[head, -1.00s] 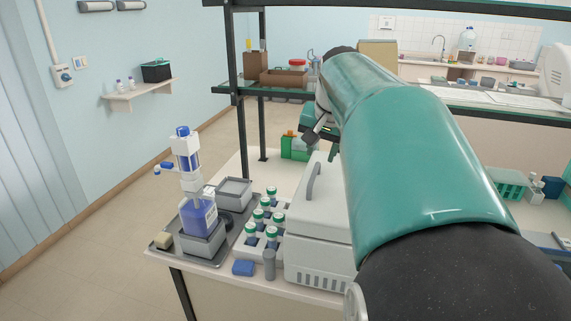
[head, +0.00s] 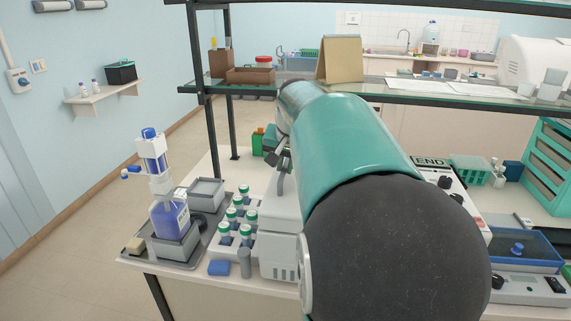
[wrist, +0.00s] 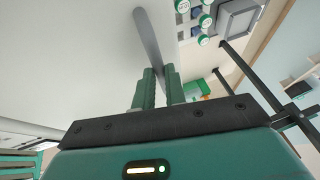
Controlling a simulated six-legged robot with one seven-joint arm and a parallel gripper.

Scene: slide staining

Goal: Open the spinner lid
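The spinner (head: 279,252) is a pale grey box with vents at its front, left of my arm in the head view. Its closed lid (wrist: 75,65) fills much of the wrist view as a broad pale surface. The lid's grey bar handle (wrist: 147,36) runs down toward my gripper (wrist: 160,88), with its lower end between the two green fingers. The narrow gap looks about as wide as the handle; whether both fingers press on it I cannot tell. In the head view my gripper (head: 276,158) is at the handle's top, and my arm hides the spinner's right side.
A rack of green-capped tubes (head: 238,226) stands just left of the spinner, with a blue block (head: 219,268) in front. A blue dispenser bottle (head: 168,215) stands on a grey tray further left. A shelf (head: 375,92) crosses behind my arm.

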